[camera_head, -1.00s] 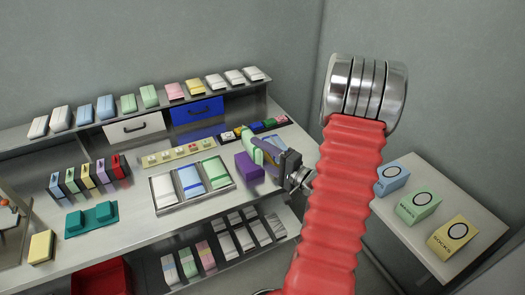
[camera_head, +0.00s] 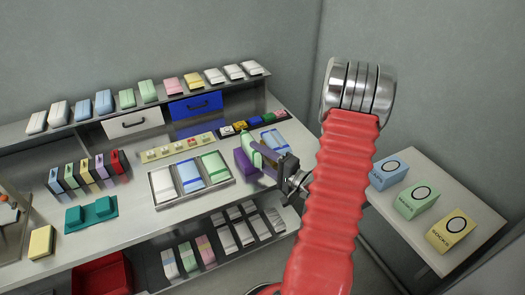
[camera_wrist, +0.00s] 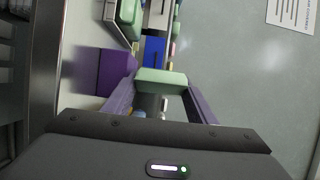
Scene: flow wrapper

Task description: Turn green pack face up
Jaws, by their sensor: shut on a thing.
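A pale green pack (camera_head: 250,150) is between the fingers of my gripper (camera_head: 262,157) in the head view, right by the purple block (camera_head: 242,163). In the wrist view my gripper (camera_wrist: 160,95) is shut on the green pack (camera_wrist: 161,79), which spans the gap between the two purple fingers. The purple block (camera_wrist: 115,70) stands just left of it there. The pack looks tilted up rather than lying flat. I cannot tell which face is its front, or whether it touches the block.
A tray (camera_head: 207,187) with white, blue and green packs lies left of the block. A blue pack (camera_head: 273,139) lies behind my gripper. A shelf (camera_head: 75,120) of packs runs along the back. A side table (camera_head: 447,180) with boxes stands right.

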